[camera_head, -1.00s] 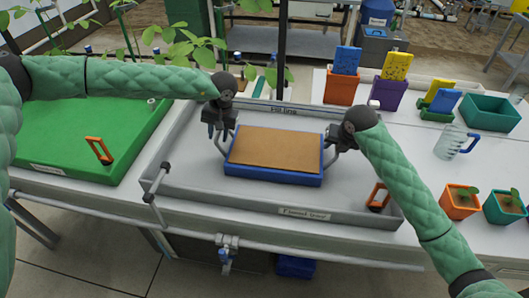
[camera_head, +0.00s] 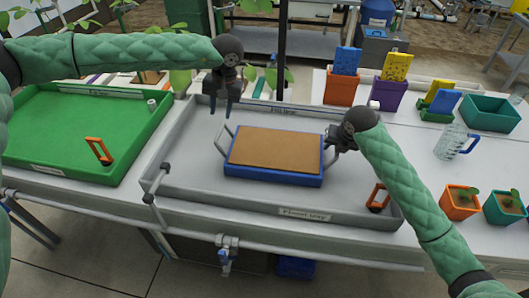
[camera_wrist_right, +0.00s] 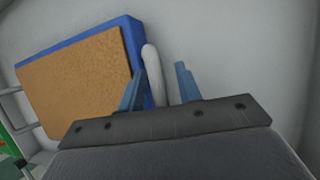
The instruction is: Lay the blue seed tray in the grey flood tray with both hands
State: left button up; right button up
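The blue seed tray (camera_head: 272,176), filled with brown soil, lies flat inside the grey flood tray (camera_head: 200,195). It has a grey handle at each short end; the left handle (camera_head: 219,143) is bare. My left gripper (camera_head: 221,110) is open and empty, above and behind that handle, apart from the tray. My right gripper (camera_head: 333,145) is at the right end. The right wrist view shows its fingers (camera_wrist_right: 158,88) open, one on each side of the pale right handle (camera_wrist_right: 153,75), with a gap on the outer side. The seed tray (camera_wrist_right: 133,45) also shows there.
A green tray (camera_head: 60,165) is on the left, and orange clips (camera_head: 98,150) stand in both big trays. Pots with sponges (camera_head: 342,88), a measuring jug (camera_head: 452,143) and seedling pots (camera_head: 460,203) stand on the right.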

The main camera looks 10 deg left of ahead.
jog(key=shift+r, duration=0.1)
jog(key=shift+s+r, duration=0.15)
jog(key=shift+r, duration=0.15)
pick_arm(q)
jog(key=shift+d+r, duration=0.1)
jog(key=shift+r, duration=0.35)
pick_arm(e)
jog(key=v, duration=1.1)
pick_arm(q)
jog(key=shift+r, duration=0.1)
notch_tip(320, 180, up, 7)
jog(key=p, duration=0.1)
pick_arm(e)
jog(key=shift+r, duration=0.7)
